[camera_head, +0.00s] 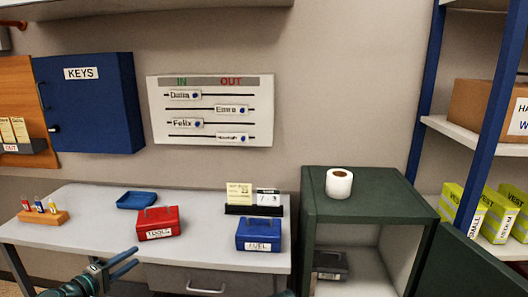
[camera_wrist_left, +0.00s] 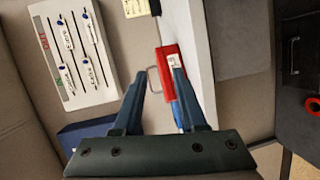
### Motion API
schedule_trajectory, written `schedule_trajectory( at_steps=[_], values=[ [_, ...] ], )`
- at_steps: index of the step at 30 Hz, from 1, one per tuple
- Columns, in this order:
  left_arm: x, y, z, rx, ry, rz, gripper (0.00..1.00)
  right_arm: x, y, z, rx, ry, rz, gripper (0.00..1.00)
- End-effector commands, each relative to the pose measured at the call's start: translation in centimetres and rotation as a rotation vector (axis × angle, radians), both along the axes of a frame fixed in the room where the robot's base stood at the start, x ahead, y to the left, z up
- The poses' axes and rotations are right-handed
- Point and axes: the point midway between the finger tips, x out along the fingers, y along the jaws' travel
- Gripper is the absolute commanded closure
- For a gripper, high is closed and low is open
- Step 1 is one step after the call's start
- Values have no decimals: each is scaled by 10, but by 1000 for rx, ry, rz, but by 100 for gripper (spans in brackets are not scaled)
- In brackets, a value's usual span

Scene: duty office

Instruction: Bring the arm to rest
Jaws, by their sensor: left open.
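My left gripper (camera_head: 131,261) is at the lower left of the head view, in front of the desk's front edge. It is open, and nothing shows between its fingers. In the left wrist view its two fingers (camera_wrist_left: 160,78) stand apart, with the red box (camera_wrist_left: 168,58) beyond them. That red TOOLS box (camera_head: 159,224) stands on the desk, apart from the gripper as far as I can tell.
A green cabinet (camera_head: 375,208) with a paper roll (camera_head: 339,184) on top stands to the right. The blue KEYS cabinet (camera_head: 90,110) hangs behind.

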Motion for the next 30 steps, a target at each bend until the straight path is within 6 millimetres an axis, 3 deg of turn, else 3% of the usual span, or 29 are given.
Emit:
schedule_trajectory(
  at_steps=[5,10,15,18,24,30],
  values=[
    [5,-58,-15,92,85,-133,59,0,0,9,0,0,0,50],
    [-2,-136,-41,239,204,-327,59,0,0,22,0,0,0,50],
    [-35,-226,-75,477,366,-595,59,0,0,38,0,0,0,50],
    [-62,-264,-92,634,457,-742,59,0,0,47,0,0,0,50],
    [-120,-310,-110,977,614,-985,59,0,0,65,0,0,0,50],
    [-158,-324,-108,1272,717,-1114,59,0,0,78,0,0,0,50]
  ],
)
